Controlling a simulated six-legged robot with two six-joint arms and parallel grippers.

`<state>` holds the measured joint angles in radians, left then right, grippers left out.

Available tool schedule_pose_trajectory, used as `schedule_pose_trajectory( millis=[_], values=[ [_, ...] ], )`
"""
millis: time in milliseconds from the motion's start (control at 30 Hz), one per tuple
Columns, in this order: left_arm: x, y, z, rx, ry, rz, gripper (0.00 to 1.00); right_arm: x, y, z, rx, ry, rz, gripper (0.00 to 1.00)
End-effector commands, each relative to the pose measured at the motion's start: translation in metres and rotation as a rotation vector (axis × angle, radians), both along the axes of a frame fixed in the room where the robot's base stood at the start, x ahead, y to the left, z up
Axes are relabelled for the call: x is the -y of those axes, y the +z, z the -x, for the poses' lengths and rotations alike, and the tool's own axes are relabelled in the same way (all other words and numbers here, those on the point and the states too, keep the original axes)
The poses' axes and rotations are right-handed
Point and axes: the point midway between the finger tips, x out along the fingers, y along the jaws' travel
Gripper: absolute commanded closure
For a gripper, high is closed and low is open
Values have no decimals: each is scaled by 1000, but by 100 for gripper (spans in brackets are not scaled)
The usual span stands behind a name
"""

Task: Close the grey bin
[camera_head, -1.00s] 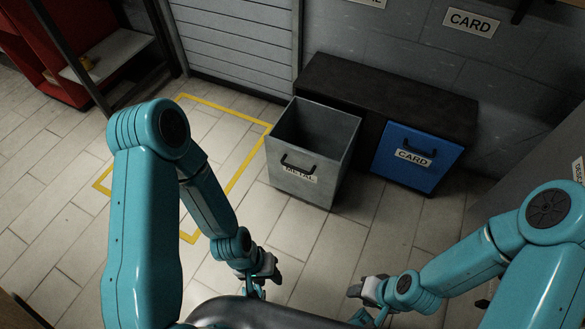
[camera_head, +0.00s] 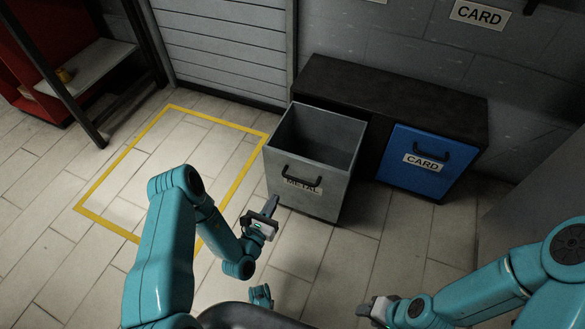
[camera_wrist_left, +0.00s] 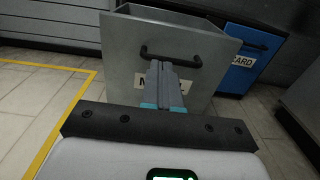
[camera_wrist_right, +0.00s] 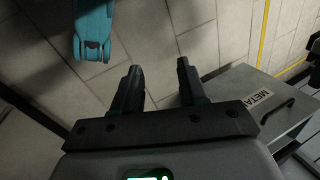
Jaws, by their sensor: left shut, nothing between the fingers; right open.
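The grey bin (camera_head: 295,190), labelled METAL, is pulled out from under the dark counter, its open top showing. Its black handle (camera_head: 302,170) is on the front face. My left gripper (camera_head: 271,205) is shut and empty, just in front of the bin's front face at its lower left. In the left wrist view the grey bin (camera_wrist_left: 125,65) fills the middle, and the shut fingers (camera_wrist_left: 164,85) point at the label below the handle; I cannot tell whether they touch. My right gripper (camera_wrist_right: 160,85) is open and empty, lower right of the bin, above the floor.
A closed blue CARD bin (camera_head: 418,165) sits under the dark counter (camera_head: 400,100) to the right. A yellow floor outline (camera_head: 105,190) lies at the left. A red shelf unit (camera_head: 30,65) stands at far left. The tiled floor before the bins is clear.

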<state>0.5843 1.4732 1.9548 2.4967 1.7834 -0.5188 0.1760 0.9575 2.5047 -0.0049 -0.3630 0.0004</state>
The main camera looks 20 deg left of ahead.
Motion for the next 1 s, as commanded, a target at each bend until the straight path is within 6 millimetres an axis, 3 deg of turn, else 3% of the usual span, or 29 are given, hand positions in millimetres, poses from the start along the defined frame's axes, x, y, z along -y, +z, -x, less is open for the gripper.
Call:
schedule_pose_trajectory(
  millis=[167,500,700,1000],
  values=[
    [-2,-1,-17,7,18,-7,100,1,-7,-1,2,-4,0,57],
    [2,-3,-90,7,16,-4,100,5,-31,-6,9,-23,4,57],
    [2,-2,-124,6,15,-3,100,8,-42,-9,16,-34,6,57],
    [2,1,-140,3,13,-1,100,9,-46,-10,18,-39,7,57]
  ],
)
